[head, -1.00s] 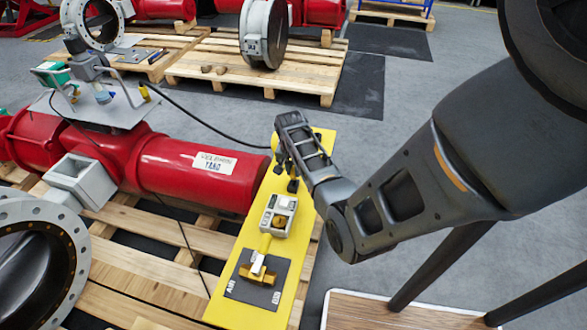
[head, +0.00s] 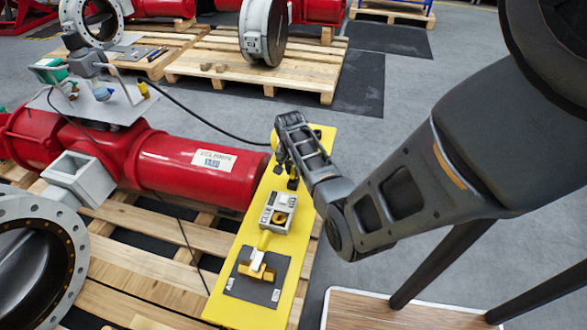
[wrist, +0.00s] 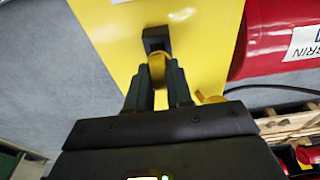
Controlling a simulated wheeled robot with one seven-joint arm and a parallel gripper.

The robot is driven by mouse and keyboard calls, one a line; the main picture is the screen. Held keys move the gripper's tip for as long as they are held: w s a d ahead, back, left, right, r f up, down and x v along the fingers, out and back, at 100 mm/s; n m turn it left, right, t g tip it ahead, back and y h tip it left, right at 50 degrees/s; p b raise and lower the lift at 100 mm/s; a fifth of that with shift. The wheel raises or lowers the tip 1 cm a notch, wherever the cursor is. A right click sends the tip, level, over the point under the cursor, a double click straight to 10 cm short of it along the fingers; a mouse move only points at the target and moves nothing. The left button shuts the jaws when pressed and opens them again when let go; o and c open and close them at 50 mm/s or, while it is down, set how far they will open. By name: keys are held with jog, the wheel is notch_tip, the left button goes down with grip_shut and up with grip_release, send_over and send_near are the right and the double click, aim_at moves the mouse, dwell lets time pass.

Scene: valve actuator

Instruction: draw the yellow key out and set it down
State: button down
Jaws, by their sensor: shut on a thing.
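In the wrist view my gripper (wrist: 158,75) is shut on the yellow key (wrist: 157,67). The rounded yellow end of the key shows between the two dark fingers. It meets a black block (wrist: 156,38) on the yellow panel; how deep it sits in it I cannot tell. In the head view my gripper (head: 284,160) is over the upper part of the yellow panel (head: 318,150), and the black block (head: 293,184) shows just below it. The key cannot be made out in the head view.
A grey lock box (head: 278,212) and a yellow handle on a black plate (head: 257,268) sit lower on the panel. A red cylinder (head: 195,172) lies to the left. A wooden-topped table (head: 400,312) is at the lower right.

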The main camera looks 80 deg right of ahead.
aim_at(293, 169)
jog(key=shift+f+b, duration=0.55)
jog(key=shift+f, duration=0.35)
jog(key=c, duration=0.9)
grip_release()
jog(key=shift+c, duration=0.2)
jog(key=shift+r, duration=0.15)
jog(key=r, duration=0.5)
jog(key=a+r, duration=0.1)
jog(key=r, duration=0.1)
jog(key=shift+a+r, duration=0.1)
jog(key=shift+r, duration=0.2)
